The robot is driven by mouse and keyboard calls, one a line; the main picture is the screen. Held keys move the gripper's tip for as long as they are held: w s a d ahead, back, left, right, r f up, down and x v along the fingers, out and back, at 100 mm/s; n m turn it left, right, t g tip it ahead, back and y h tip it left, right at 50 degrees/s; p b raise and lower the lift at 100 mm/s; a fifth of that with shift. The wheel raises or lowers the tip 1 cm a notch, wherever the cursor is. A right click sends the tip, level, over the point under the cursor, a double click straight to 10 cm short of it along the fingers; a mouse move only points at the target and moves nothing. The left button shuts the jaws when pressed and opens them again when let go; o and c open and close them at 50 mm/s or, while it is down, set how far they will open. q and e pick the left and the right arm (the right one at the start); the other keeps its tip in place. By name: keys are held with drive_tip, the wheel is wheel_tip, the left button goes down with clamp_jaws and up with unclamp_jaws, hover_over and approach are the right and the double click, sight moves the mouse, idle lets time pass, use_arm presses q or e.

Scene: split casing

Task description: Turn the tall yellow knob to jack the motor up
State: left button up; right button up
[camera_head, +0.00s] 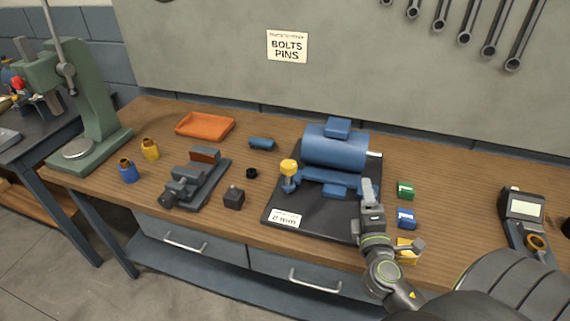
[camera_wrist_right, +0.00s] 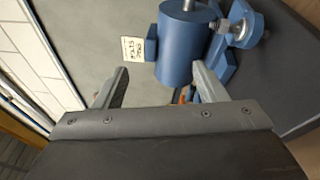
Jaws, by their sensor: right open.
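The tall yellow knob (camera_head: 289,167) stands upright on a blue post at the left end of the motor, on a black base plate (camera_head: 325,216). The blue motor (camera_head: 335,148) lies on its side on blue mounts on that plate. My right gripper (camera_head: 368,190) is open and empty, in front of the motor's right end and well right of the knob. In the right wrist view, the motor (camera_wrist_right: 185,45) shows beyond the parted fingers (camera_wrist_right: 160,70). I cannot make out the yellow knob there. My left gripper is not in view.
A dark vise (camera_head: 195,182), a black block (camera_head: 234,197) and an orange tray (camera_head: 205,126) sit left of the plate. Green (camera_head: 405,190), blue (camera_head: 406,219) and yellow (camera_head: 408,250) blocks line its right side. A handheld meter (camera_head: 524,215) lies far right.

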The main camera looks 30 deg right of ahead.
drive_tip(key=w+a+r+n+t+y, duration=0.1)
drive_tip(key=w+a+n+t+y, duration=0.3)
drive_tip(key=n, duration=0.6)
drive_tip(key=n+g+y, duration=0.2)
drive_tip(key=n+y, duration=0.6)
drive_tip(key=n, duration=0.5)
approach(285, 164)
drive_tip(key=shift+n, duration=0.3)
drive_tip(key=w, duration=0.3)
drive_tip(key=w+f+b, duration=0.1)
drive_tip(key=w, duration=0.7)
drive_tip(key=shift+w+f+b, duration=0.15)
drive_tip(key=shift+f+b, duration=0.2)
drive_tip(key=shift+c, duration=0.4)
